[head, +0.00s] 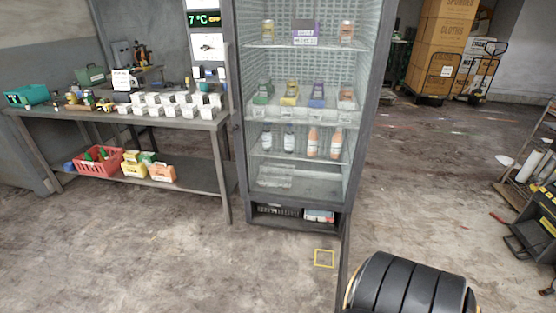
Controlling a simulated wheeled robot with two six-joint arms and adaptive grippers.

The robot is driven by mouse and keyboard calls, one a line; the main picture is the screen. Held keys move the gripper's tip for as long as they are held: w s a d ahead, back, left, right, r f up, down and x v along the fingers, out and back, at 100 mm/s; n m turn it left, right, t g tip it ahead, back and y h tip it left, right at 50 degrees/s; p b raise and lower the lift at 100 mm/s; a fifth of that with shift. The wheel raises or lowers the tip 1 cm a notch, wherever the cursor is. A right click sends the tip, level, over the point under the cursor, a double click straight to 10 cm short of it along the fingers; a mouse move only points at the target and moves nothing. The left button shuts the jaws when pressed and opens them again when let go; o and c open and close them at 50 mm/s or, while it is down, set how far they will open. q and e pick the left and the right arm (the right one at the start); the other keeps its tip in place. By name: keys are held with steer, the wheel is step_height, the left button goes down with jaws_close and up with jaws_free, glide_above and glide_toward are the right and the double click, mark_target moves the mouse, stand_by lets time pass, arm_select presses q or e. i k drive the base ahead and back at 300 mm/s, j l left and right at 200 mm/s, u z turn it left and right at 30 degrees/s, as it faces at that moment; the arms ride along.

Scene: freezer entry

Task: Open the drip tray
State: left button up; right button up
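A tall grey cooler (240,130) with lit shelves stands in the middle of the head view. Below its lowest shelf is a dark recess holding a black slatted piece (278,210) and a pale flat item with red on it (319,215). A clear, shallow tray-like piece (275,178) lies on the cooler floor above. I cannot tell which of these is the drip tray. Neither of my grippers is in view; only a black ribbed rounded part, seemingly of my arm, shows at the lower right.
A thin dark upright edge (343,265) runs down in front of the cooler's right side, possibly its door. A yellow square (325,258) marks the floor. A rack (530,165) stands right. Front-left floor is clear.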

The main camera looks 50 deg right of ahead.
mark_target(319, 211)
steer(key=i+z, duration=0.8)
steer(key=i, duration=0.15)
steer(key=i+j+z, duration=0.4)
steer(key=i+l, duration=0.05)
steer(key=l, duration=0.05)
